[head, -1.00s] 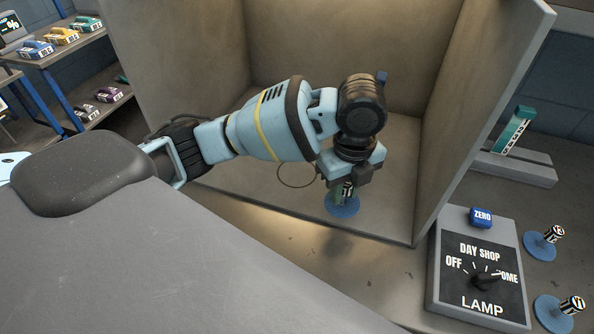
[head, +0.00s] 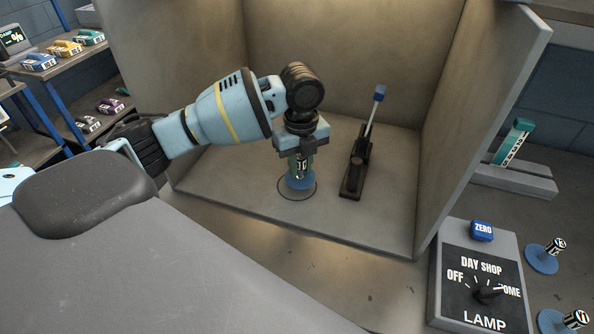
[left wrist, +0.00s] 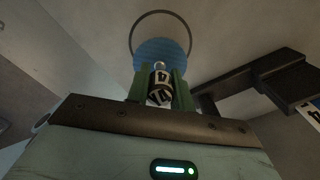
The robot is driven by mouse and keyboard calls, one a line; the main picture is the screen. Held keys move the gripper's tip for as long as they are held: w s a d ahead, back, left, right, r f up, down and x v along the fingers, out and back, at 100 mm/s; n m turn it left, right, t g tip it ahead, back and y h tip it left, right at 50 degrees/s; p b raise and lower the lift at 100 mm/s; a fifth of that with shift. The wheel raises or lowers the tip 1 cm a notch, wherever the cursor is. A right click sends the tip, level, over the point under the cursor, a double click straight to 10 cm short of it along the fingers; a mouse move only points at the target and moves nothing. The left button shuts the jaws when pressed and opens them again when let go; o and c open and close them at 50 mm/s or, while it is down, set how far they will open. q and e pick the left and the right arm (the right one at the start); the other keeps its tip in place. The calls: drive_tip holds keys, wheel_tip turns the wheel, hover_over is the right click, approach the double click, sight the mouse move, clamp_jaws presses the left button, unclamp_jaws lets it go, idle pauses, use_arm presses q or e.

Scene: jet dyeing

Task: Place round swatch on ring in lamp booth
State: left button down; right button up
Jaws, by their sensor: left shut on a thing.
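My left gripper (head: 300,163) is shut on the black-and-white labelled handle of a round blue swatch (head: 301,182) inside the lamp booth. The swatch also shows in the left wrist view (left wrist: 150,51), below the green fingers (left wrist: 160,88). The dark ring (head: 297,198) is drawn on the booth floor. In the head view the swatch overlaps the ring's far part. In the wrist view the ring (left wrist: 163,12) shows beyond the swatch, so the two are not fully lined up. Whether the swatch touches the floor I cannot tell. My right gripper is not in view.
A dark stand with a blue-tipped lever (head: 358,165) stands right of the gripper in the booth (head: 390,222). The booth's right wall (head: 475,110) rises beyond it. Outside are the lamp control box (head: 483,285) and two more blue swatches (head: 541,258) with handles.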

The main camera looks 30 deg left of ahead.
use_arm(q)
drive_tip(key=shift+w+a, duration=0.2)
drive_tip(key=shift+a, duration=0.25)
drive_tip(key=shift+a+f, duration=0.15)
drive_tip(key=shift+f, duration=1.6)
drive_tip(key=shift+f, duration=0.2)
drive_tip(key=c, duration=1.2)
unclamp_jaws()
drive_tip(key=shift+c, duration=0.2)
drive_tip(key=shift+r, duration=0.1)
wheel_tip(320, 180, up, 12)
drive_tip(key=shift+r, duration=0.1)
